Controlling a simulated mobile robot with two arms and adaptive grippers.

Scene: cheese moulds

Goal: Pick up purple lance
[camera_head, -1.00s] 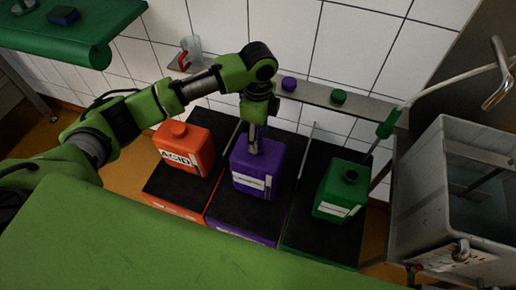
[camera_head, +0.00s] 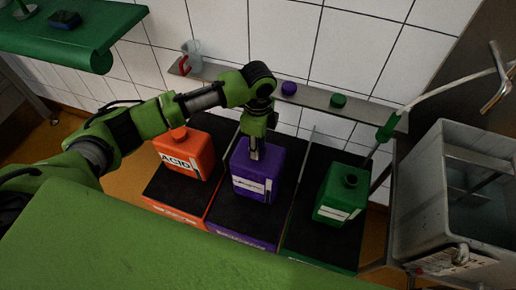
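A purple canister (camera_head: 262,178) with a white label stands in the middle of the row. My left gripper (camera_head: 254,152) points down at its top, over where the opening would be. The fingers look close together, but I cannot tell whether they hold anything. A small dark purple piece (camera_head: 272,120) shows just right of the gripper; I cannot tell whether it is part of the purple lance. No lance is clearly seen at the purple canister; the gripper hides its opening. My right gripper is not in view.
An orange canister (camera_head: 186,158) marked ACID stands left, an open green canister (camera_head: 341,195) right. A purple cap (camera_head: 289,88) and green cap (camera_head: 338,101) sit on the wall shelf. A grey tub (camera_head: 420,190) stands right.

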